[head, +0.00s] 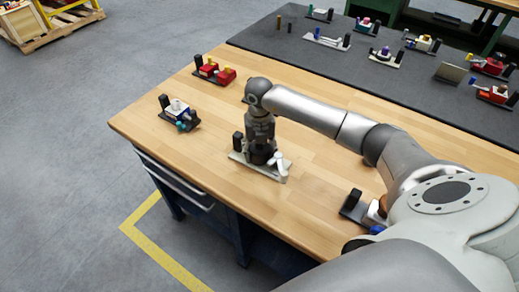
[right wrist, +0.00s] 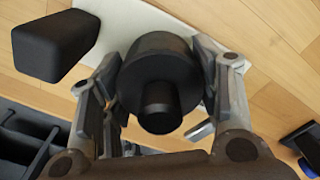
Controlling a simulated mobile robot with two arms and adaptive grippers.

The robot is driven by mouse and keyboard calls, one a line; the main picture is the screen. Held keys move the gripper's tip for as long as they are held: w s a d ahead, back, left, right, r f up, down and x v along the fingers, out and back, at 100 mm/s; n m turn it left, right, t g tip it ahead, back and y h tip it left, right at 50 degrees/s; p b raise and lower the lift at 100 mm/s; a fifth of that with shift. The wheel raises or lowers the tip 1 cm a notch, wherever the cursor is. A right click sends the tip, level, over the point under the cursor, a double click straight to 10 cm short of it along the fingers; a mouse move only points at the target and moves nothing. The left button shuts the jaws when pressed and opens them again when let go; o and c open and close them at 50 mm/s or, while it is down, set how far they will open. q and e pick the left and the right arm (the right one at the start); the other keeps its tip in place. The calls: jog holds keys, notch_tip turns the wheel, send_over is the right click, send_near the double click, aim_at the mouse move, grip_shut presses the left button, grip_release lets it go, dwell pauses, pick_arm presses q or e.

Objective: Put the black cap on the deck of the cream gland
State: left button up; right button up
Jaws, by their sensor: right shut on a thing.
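The black cap (right wrist: 158,75) is a round black piece with a narrower stub facing the camera in the right wrist view. My right gripper (head: 262,147) is shut on it, with a finger on either side of the cap. It is over the cream gland (head: 240,157), a flat cream plate on the wooden bench. The plate also shows behind the cap in the right wrist view (right wrist: 120,22). A black block stands at one end of the plate (head: 238,141) and a white fitting (head: 279,162) at the other. I cannot tell whether the cap touches the deck. My left gripper is out of view.
A unit with a white block (head: 178,108) and one with red blocks (head: 214,71) stand to the left on the bench. Another unit (head: 353,205) is near my arm at the right. Several units stand on the dark mat (head: 300,50) behind.

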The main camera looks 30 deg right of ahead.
jog(key=shift+f+b, duration=0.35)
jog(key=shift+f, duration=0.15)
jog(key=o, duration=1.2)
jog(key=shift+r, duration=0.15)
notch_tip(320, 180, up, 12)
jog(key=shift+f, duration=0.1)
